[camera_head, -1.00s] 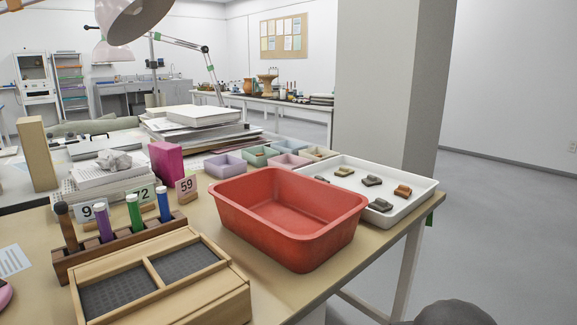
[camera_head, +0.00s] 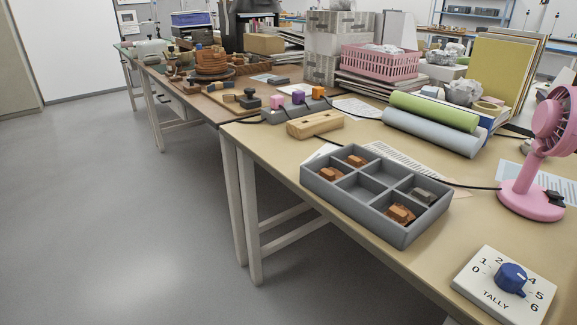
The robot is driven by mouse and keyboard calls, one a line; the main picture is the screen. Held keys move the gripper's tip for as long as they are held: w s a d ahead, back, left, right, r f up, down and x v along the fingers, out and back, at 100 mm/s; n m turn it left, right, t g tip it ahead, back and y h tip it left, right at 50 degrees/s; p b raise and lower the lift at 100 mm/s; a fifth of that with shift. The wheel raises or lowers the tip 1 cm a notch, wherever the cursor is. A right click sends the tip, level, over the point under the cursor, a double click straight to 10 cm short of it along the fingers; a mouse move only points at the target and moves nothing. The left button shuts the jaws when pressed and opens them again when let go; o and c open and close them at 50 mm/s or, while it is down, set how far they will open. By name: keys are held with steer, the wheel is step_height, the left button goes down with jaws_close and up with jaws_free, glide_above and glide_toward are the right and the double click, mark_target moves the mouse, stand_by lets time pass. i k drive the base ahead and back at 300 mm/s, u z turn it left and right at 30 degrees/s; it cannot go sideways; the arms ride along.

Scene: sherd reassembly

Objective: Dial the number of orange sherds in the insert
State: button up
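The grey insert (camera_head: 352,203) is an open tray with six compartments on the tan table. One orange sherd (camera_head: 356,160) lies in its far-left compartment and another orange sherd (camera_head: 330,174) in the near-left one. Orange sherd material (camera_head: 400,213) also lies in the near-right compartment; I cannot tell whether it is one piece or two. A dark grey sherd (camera_head: 422,195) lies in the far-right compartment. The two middle compartments look empty. The white TALLY dial (camera_head: 473,287) has a blue knob (camera_head: 510,277) and numbers from 0 to 6. Its exact setting is unclear. My gripper is out of view.
A pink fan (camera_head: 532,194) stands behind the dial. A wooden block (camera_head: 315,125), rolled sheets (camera_head: 430,128) and a pink basket (camera_head: 381,62) lie farther back. A black cable crosses the table behind the insert. Open floor (camera_head: 130,210) lies to the left.

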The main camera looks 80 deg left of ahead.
mark_target(510, 276)
steer(key=u, duration=2.1)
